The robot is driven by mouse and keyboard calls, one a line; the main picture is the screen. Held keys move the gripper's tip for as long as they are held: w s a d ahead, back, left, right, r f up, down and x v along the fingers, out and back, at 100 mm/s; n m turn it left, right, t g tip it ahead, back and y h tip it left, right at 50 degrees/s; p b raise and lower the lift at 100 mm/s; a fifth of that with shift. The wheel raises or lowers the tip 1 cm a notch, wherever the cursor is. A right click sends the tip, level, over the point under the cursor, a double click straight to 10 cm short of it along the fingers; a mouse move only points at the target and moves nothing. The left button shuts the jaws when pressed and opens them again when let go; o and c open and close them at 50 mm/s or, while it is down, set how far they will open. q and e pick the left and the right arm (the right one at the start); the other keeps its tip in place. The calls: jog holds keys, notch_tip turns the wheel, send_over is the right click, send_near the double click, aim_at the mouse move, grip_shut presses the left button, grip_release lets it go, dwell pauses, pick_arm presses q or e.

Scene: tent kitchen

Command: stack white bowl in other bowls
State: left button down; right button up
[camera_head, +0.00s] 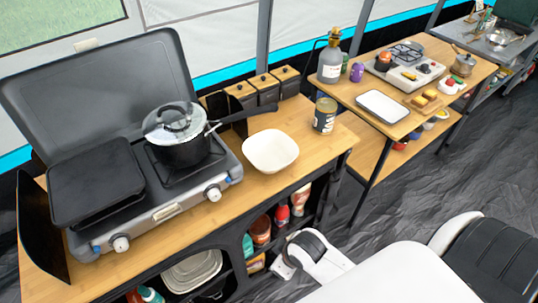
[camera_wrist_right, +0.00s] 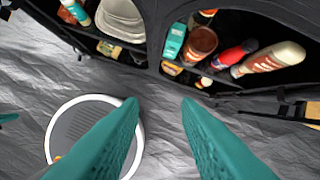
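A white bowl (camera_head: 270,151) stands upright and empty on the wooden counter, right of the stove. Pale stacked dishes (camera_head: 192,270), perhaps the other bowls, lie on the shelf under the counter. They also show in the right wrist view (camera_wrist_right: 122,18). My right gripper (camera_wrist_right: 160,102) is open and empty, its teal fingers well apart over the dark floor, in front of the shelves. Its fingers do not show in the head view. A small teal piece at the left edge of the wrist view may be my left gripper; its state is unclear.
A stove (camera_head: 150,200) with a lidded pot (camera_head: 180,135) is left of the bowl. A can (camera_head: 325,115) stands behind right. A side table (camera_head: 410,130) holds a tray and burner. Counter space in front of the bowl is clear.

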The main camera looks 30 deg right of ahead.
jog(key=w+r+n+t, duration=0.1)
jog(key=w+r+n, duration=0.3)
jog(key=r, duration=0.5)
jog(key=n, duration=1.1)
send_near(287, 164)
jog(key=p+x, duration=0.3)
jog(key=x, duration=0.7)
jog(key=shift+w+f+p, duration=0.15)
jog(key=shift+w+p, duration=0.05)
jog(key=shift+p, duration=0.2)
jog(key=shift+w+f, duration=0.2)
jog(key=shift+f, duration=0.25)
grip_shut()
